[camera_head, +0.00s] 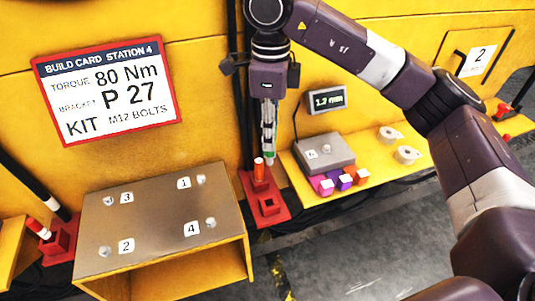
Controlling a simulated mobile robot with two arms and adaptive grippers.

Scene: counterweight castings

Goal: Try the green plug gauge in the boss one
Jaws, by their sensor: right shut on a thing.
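My right gripper (268,138) points straight down above the red gauge stand and is shut on the green plug gauge (269,154). Only a small green band and the lower end of the gauge show below the fingers. Boss one (201,179) is a small round boss beside the label "1" at the back right of the grey metal plate (150,215). The gauge is apart from the boss, to its right and higher in the picture. My left gripper is not in view.
An orange gauge (259,168) stands in the red stand (269,207), whose front socket looks empty. Bosses 2, 3 and 4 share the plate. A grey device (325,152), coloured blocks (345,181) and rolls (406,155) lie on the yellow shelf. Another red stand (60,243) is left.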

